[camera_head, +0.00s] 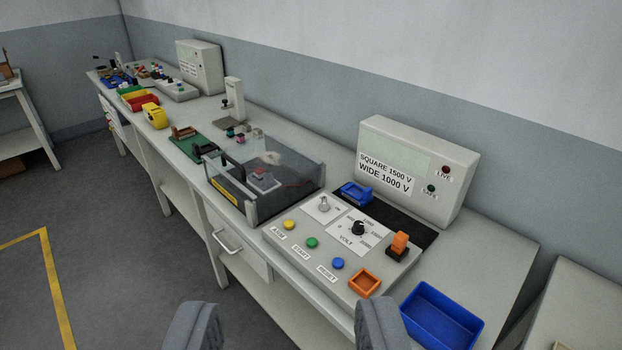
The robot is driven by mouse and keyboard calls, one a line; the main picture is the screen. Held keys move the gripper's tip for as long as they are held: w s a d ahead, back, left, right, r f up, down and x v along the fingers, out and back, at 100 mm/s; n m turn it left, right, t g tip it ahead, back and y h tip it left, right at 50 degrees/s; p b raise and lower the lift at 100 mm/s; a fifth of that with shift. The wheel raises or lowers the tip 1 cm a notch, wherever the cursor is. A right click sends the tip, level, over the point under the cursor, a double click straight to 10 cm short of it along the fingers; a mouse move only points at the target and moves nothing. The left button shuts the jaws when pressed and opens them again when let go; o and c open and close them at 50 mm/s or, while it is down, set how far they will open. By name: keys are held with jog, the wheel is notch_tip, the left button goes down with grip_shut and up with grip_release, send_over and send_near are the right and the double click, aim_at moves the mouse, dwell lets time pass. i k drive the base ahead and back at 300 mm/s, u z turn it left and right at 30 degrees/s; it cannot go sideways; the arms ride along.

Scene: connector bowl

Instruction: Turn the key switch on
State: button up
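My gripper (287,326) is open and empty. Its two grey fingers stand wide apart at the bottom edge of the view, in front of and lower in the picture than the control box. The sloped grey control box (290,256) stands on the bench. A small silver knob, which looks like the key switch (323,204), sits on a white plate at its upper left. Its label is too small to read surely, and so is the direction it points. My gripper is apart from it.
The box also has a black VOLT dial (358,228), yellow, green and blue buttons, an orange block (400,242) and an orange square frame (365,282). A clear-lidded case (262,186) stands left, a meter (415,166) behind, a blue tray (441,317) right. The floor at left is free.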

aim_at(324, 207)
jog(key=u, duration=0.2)
jog(key=i, duration=1.85)
jog(key=z, duration=0.1)
